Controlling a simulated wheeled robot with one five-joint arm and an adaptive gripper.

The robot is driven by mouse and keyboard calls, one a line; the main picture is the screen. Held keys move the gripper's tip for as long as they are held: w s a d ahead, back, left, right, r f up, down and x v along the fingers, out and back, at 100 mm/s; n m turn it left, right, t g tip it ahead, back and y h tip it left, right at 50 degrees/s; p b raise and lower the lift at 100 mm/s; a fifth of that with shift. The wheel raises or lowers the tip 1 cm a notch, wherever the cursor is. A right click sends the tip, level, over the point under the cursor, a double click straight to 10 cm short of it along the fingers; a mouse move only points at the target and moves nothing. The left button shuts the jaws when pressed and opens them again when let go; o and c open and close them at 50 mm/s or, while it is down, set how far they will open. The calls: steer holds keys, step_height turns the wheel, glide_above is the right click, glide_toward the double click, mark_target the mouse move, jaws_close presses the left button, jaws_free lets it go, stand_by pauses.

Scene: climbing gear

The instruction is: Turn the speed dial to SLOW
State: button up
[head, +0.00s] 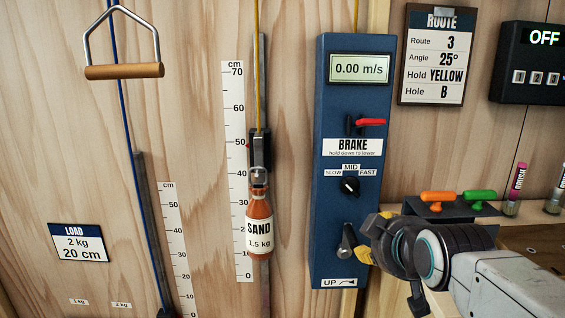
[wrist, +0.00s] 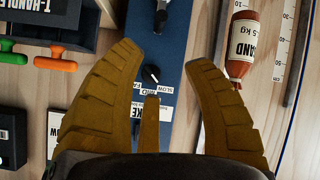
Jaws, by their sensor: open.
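The speed dial (head: 350,185) is a small black knob with a white mark on the blue panel (head: 332,222), below the SLOW, MID and FAST labels (head: 350,171). Its mark is too small to read its setting surely. In the wrist view the panel is upside down, and the dial (wrist: 151,74) shows between my spread yellow fingers, with clear space around it. My gripper (head: 367,238) is open and empty, at the panel's lower right edge in the head view, below and right of the dial. It also shows in the wrist view (wrist: 164,55).
A crank lever (head: 347,243) sits below the dial, close to my fingers in the head view. A red brake lever (head: 370,122) is above the dial. An orange sand bottle (head: 259,222) hangs left of the panel. A dark holder with T-handles (head: 438,197) stands to the right.

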steer(key=s+r+m+g+p, duration=0.1)
steer(key=s+g+p, duration=0.3)
steer(key=s+p, duration=0.5)
steer(key=s+r+m+g+p, duration=0.2)
steer(key=s+m+g+p, duration=0.2)
steer(key=s+p, duration=0.5)
steer(key=shift+s+r, duration=0.25)
steer(key=shift+s, duration=1.85)
